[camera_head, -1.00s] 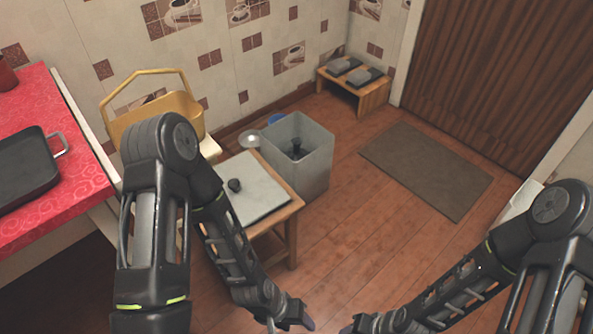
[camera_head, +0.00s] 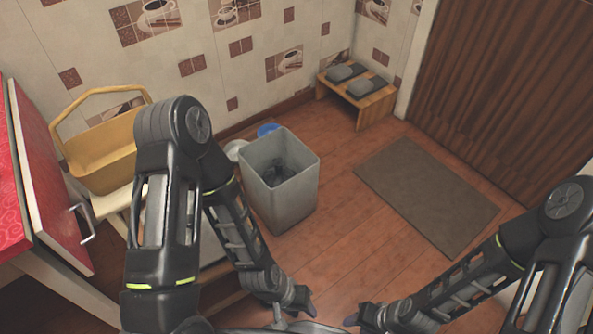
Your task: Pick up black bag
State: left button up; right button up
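A dark thing, perhaps the black bag (camera_head: 278,173), lies inside the open grey bin (camera_head: 280,204) left of centre. Its shape is unclear, and the bin walls hide part of it. My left gripper (camera_head: 300,299) is at the bottom centre, below and in front of the bin. My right gripper (camera_head: 360,316) is at the bottom, a little to its right. Both are well apart from the bin. Their fingers are too small and dark to tell whether they are open.
A low table stands left of the bin, mostly behind my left arm. A yellow basket (camera_head: 103,155) and a red counter (camera_head: 12,190) are at left. A low wooden bench (camera_head: 357,98) stands at the back wall. A brown mat (camera_head: 425,195) lies on clear floor at right.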

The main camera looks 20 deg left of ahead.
aim_at(279, 173)
jog(key=i+l, duration=0.5)
jog(key=i, duration=0.7)
jog(key=j+u, duration=0.05)
